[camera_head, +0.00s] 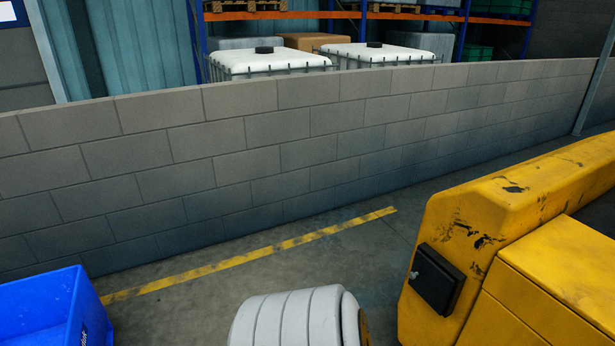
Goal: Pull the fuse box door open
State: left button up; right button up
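A small black box with a flat cover, which looks like the fuse box (436,280), is mounted on the end face of a yellow machine (560,262) at the right of the head view. Its cover appears closed. A small pale knob or latch shows at its left edge. Neither of my grippers is in view, so their distance from the box cannot be told.
A pale ribbed cylinder (290,320) lies at the bottom centre, left of the machine. A blue crate (40,310) stands at the lower left. A grey block wall (250,150) runs across behind. The floor with a yellow line (255,253) is clear between.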

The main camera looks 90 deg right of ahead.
aim_at(427, 278)
jog(key=z, duration=3.7)
